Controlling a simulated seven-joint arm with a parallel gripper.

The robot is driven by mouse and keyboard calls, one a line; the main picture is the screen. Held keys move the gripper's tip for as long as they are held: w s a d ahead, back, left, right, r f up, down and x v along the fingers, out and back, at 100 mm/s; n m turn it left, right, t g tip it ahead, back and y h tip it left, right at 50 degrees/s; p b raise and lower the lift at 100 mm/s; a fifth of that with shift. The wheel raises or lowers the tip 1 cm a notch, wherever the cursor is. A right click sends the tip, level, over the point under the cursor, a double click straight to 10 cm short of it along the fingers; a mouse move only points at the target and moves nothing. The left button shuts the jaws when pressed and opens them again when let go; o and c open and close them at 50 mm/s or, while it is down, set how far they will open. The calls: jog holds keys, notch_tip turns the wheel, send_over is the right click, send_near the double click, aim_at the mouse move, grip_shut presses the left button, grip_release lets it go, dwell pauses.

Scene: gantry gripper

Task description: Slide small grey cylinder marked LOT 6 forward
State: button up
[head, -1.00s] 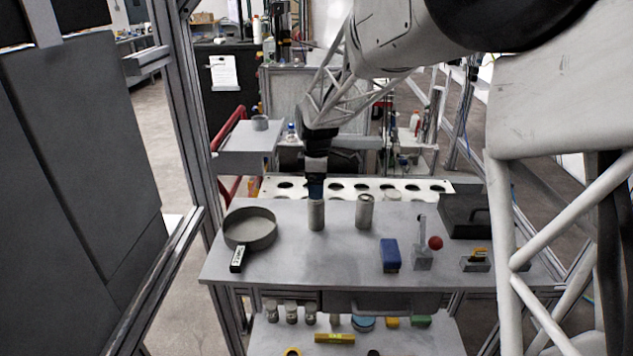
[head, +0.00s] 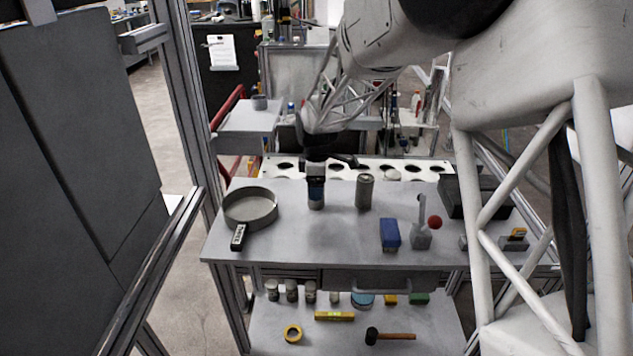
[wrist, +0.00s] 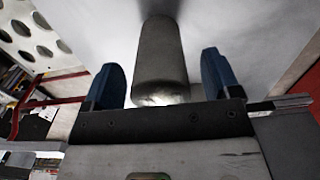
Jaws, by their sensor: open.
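A small grey cylinder (head: 316,206) stands upright on the grey tabletop (head: 300,240), mostly covered by my gripper in the head view. I cannot read any LOT mark on it. My gripper (head: 316,189) has come down over it from above. In the wrist view the cylinder (wrist: 160,62) lies between the two blue fingers of my gripper (wrist: 162,80), which are open with a gap on each side. A second grey cylinder (head: 365,191) stands to the right, with no readable mark.
A round grey pan (head: 250,222) with a labelled handle is at the left. A blue block (head: 389,233) and a stand with a red ball (head: 434,222) are front right. A perforated white rack (head: 345,168) is behind. The tabletop in front of the cylinders is clear.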

jog(key=c, duration=1.3)
jog(key=shift+s, duration=0.25)
jog(key=shift+s, duration=4.95)
jog(key=o, duration=1.3)
